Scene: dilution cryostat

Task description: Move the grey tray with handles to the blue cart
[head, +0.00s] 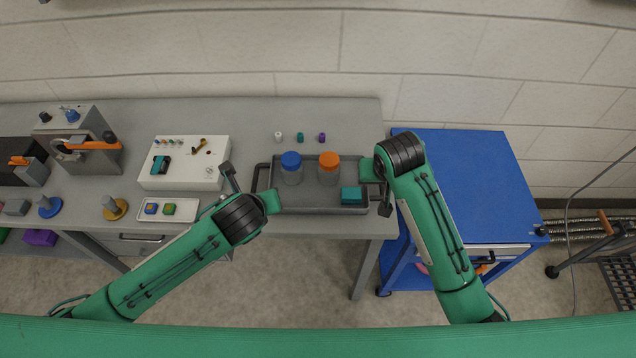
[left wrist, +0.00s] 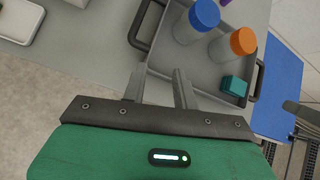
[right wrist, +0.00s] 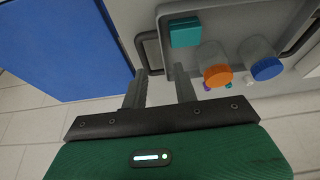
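The grey tray (head: 310,208) stands on the bench near its right end. It holds a blue-lidded jar (head: 291,168), an orange-lidded jar (head: 328,168) and a teal block (head: 351,195). The blue cart (head: 470,175) stands right of the bench, its top clear. My left gripper (head: 269,202) is at the tray's left end; its fingers (left wrist: 159,85) are open, close to the left handle (left wrist: 143,28). My right gripper (head: 372,172) is at the right end; its fingers (right wrist: 162,85) are open by the right handle (right wrist: 150,48). The fingertips' contact with the handles cannot be told.
A white box (head: 185,163) and a small white tray (head: 168,210) with coloured blocks lie left on the bench. Three small vials (head: 300,137) stand behind the grey tray. A narrow gap separates bench and cart. Pipes (head: 580,228) run right of the cart.

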